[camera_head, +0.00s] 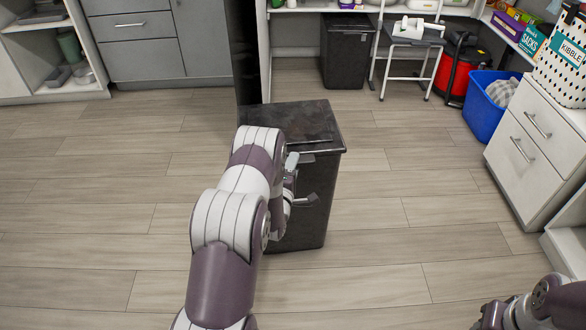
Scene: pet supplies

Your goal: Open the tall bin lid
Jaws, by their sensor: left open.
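A tall dark bin (312,218) stands on the floor in the middle of the view, with its worn, dark lid (300,120) lying flat on top. A thin pale strip runs along the lid's front edge. My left gripper (302,179) is open in front of the bin's upper front, its fingers one above the other, the upper one just below the lid's front edge. I cannot tell whether it touches the bin. My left arm hides the bin's left side. My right gripper (487,314) shows only partly at the bottom right, far from the bin.
Another dark bin (347,52) stands at the back by a step stool (411,45). A red vacuum (456,70), a blue tub (490,103) and a white drawer cabinet (535,150) are on the right. Grey drawers (155,60) line the back left. The wooden floor around the tall bin is clear.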

